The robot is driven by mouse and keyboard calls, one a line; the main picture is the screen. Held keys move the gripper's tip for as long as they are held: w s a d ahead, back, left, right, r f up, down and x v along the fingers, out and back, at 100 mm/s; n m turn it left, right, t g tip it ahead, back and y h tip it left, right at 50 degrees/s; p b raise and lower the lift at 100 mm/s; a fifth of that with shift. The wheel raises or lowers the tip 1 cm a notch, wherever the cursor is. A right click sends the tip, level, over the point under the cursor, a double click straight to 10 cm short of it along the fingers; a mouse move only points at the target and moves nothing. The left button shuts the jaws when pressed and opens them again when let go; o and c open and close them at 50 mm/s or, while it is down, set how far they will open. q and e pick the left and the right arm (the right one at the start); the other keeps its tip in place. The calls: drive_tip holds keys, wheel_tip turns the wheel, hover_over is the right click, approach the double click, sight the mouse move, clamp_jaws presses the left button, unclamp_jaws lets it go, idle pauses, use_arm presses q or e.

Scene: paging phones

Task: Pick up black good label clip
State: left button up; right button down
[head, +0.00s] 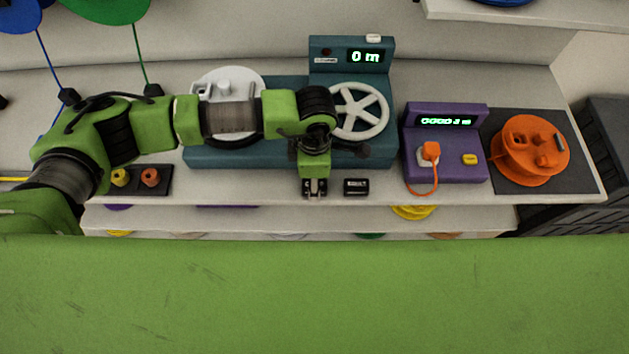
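A small black block with pale lettering (356,187), which looks like a label clip, lies at the front edge of the worktop. The lettering is too small to read surely. My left gripper (315,188) points down at the front edge, just left of this block and apart from it. Dark and pale patches show at its fingertips. I cannot tell whether they are only the fingers or a second clip between them. My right gripper is not in view.
A teal machine (290,157) with a white handwheel (360,112) and "0 m" display stands behind my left arm. A purple tester (446,168) and an orange reel (528,165) are to the right. A black holder (134,190) with yellow and orange plugs is at left.

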use_arm(q)
drive_tip(key=shift+f, duration=1.15)
drive_tip(key=c, duration=1)
drive_tip(key=shift+r, duration=0.15)
